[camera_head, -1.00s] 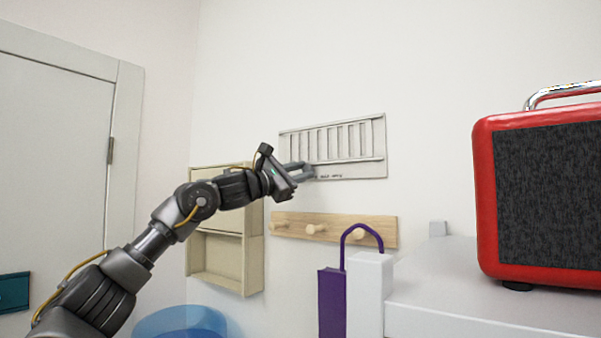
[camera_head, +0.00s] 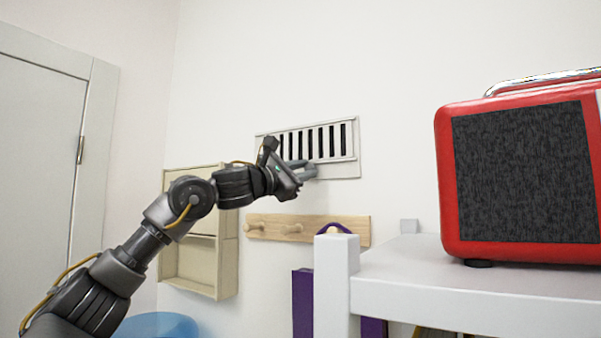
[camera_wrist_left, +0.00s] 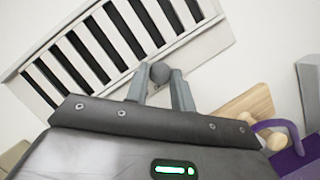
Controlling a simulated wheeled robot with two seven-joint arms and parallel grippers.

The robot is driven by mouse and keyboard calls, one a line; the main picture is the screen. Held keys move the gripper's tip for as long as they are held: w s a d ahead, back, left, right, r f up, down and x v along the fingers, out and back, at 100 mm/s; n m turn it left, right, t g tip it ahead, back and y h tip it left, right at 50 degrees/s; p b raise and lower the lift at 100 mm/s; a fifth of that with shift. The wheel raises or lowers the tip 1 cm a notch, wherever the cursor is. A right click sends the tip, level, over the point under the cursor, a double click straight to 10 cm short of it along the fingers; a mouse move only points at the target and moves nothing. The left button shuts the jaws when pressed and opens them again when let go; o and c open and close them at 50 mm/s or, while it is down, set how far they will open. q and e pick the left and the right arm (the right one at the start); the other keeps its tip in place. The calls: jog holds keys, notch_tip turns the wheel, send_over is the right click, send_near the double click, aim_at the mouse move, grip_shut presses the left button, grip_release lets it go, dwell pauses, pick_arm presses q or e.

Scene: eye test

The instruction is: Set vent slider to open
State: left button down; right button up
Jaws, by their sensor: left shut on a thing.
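The white wall vent (camera_head: 337,169) has a row of upright slots that now show dark gaps between pale slats. It also shows in the left wrist view (camera_wrist_left: 203,50), with wide black openings. My left gripper (camera_head: 312,170) is at the vent's lower edge. In the left wrist view its two fingers (camera_wrist_left: 160,87) are shut on a round grey slider knob (camera_wrist_left: 159,72) just below the slots. In the head view the fingers hide the knob. My right gripper is not in view.
A wooden peg rail (camera_head: 305,229) is below the vent. A beige wall shelf (camera_head: 228,258) is to its left. A red speaker (camera_head: 450,180) stands on a white table (camera_head: 420,285) at right. A purple bag (camera_head: 303,300) hangs below the rail.

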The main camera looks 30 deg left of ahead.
pick_arm(q)
jog(key=c, duration=1.5)
grip_release()
jog(key=shift+d, duration=0.15)
jog(key=o, duration=0.3)
jog(key=shift+d, duration=0.2)
jog(key=shift+a, duration=0.1)
jog(key=b+v, duration=0.5)
jog(key=v, duration=0.6)
jog(key=shift+r+b, duration=0.1)
jog(key=shift+b, duration=0.2)
jog(key=shift+w, duration=0.1)
